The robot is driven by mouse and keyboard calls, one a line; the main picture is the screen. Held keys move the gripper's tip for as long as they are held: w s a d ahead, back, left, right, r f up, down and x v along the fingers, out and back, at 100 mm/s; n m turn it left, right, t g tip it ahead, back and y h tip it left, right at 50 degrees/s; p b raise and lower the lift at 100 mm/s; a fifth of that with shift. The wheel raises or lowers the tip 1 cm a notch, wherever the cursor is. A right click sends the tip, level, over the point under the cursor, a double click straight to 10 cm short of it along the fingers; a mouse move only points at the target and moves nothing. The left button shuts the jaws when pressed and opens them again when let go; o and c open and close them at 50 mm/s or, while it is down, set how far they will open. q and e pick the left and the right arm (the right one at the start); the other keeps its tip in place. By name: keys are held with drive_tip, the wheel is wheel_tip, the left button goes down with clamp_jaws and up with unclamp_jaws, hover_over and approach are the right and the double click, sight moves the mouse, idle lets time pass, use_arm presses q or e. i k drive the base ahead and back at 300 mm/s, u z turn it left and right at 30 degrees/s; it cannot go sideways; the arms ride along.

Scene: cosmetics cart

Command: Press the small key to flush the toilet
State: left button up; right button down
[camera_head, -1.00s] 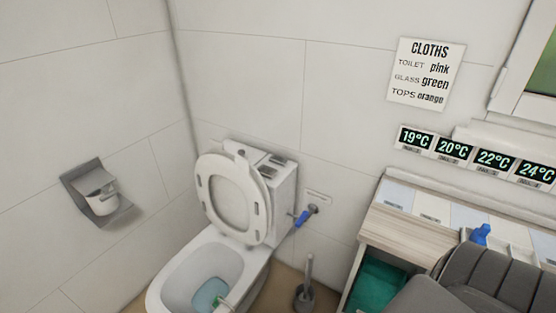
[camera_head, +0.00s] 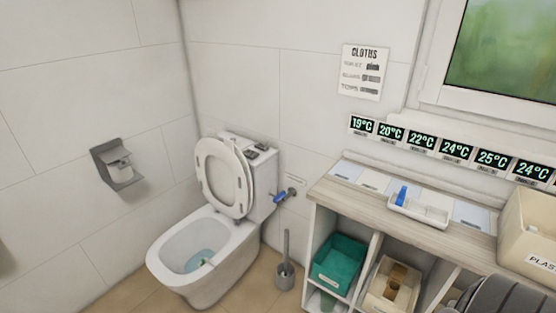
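The white toilet (camera_head: 225,262) stands in the corner with its lid and seat raised against the cistern (camera_head: 264,180). On the cistern top, right of the raised lid, are small grey flush keys (camera_head: 260,148). They are too small to tell clearly which is the small key. The raised lid (camera_head: 222,178) hides part of the cistern top and front. Neither of my grippers is in the head view.
A blue-handled valve (camera_head: 280,197) and a toilet brush (camera_head: 285,270) are right of the toilet. A paper holder (camera_head: 118,165) is on the left wall. A shelf unit (camera_head: 325,190) with a green bin (camera_head: 340,262) stands right. Floor before the toilet looks clear.

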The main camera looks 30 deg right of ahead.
sight(258, 145)
drive_tip(key=k, duration=0.35)
drive_tip(key=u, duration=0.55)
drive_tip(key=i, duration=0.7)
drive_tip(key=u, duration=0.45)
drive_tip(key=i, duration=0.8)
drive_tip(key=z, duration=0.95)
drive_tip(key=i, duration=0.6)
drive_tip(key=z, duration=0.6)
